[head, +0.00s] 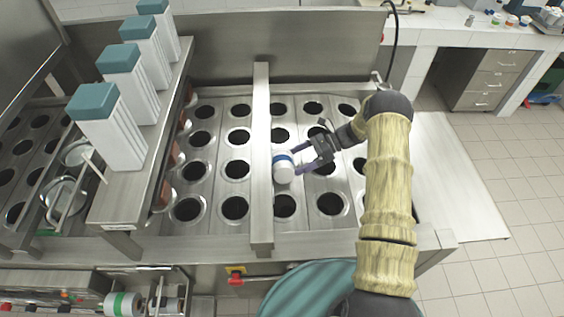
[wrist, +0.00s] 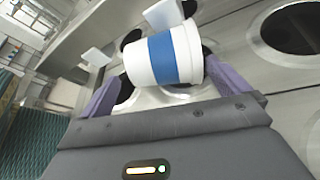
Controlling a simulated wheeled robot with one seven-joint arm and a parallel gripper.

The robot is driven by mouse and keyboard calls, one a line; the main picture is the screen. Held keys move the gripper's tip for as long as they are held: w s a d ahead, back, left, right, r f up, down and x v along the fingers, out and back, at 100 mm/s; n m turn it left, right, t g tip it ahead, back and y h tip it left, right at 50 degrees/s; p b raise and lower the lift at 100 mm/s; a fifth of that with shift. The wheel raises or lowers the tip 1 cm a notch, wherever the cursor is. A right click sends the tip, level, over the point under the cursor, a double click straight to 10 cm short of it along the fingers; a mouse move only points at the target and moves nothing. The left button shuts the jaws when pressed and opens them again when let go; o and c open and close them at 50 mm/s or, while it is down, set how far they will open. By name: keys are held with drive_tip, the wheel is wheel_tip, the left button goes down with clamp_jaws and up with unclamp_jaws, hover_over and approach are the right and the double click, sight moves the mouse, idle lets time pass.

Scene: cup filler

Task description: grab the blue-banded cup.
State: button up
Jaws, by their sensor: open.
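The blue-banded cup (head: 283,168) is white with a blue band and stands among the round holes of the steel filler plate, just right of the long metal bar. In the wrist view the cup (wrist: 164,56) appears large and tilted, just ahead of the jaws. My gripper (head: 299,160) reaches in from the right with its purple fingers at the cup. In the wrist view the gripper (wrist: 168,92) is open, one finger to each side of the cup. I cannot tell whether either finger touches it. The cup's underside is hidden.
The metal bar (head: 262,150) runs close along the cup's left side. Tall white dispensers with teal caps (head: 109,125) stand on a raised ledge at left. The perforated plate (head: 218,150) has many open holes. A teal ribbed roller (head: 312,290) lies at the front.

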sight(291, 161)
drive_tip(key=shift+a+f, duration=0.1)
drive_tip(key=shift+a, duration=0.1)
drive_tip(key=shift+a, duration=0.1)
drive_tip(key=shift+a+p, duration=0.25)
drive_tip(key=shift+p, duration=0.1)
drive_tip(key=p+x, duration=0.1)
drive_tip(key=x, duration=0.1)
drive_tip(key=p+x, duration=0.2)
drive_tip(key=shift+w+a+r, duration=0.1)
drive_tip(key=shift+r, duration=0.1)
drive_tip(key=shift+a+f, duration=0.25)
drive_tip(key=c, duration=0.7)
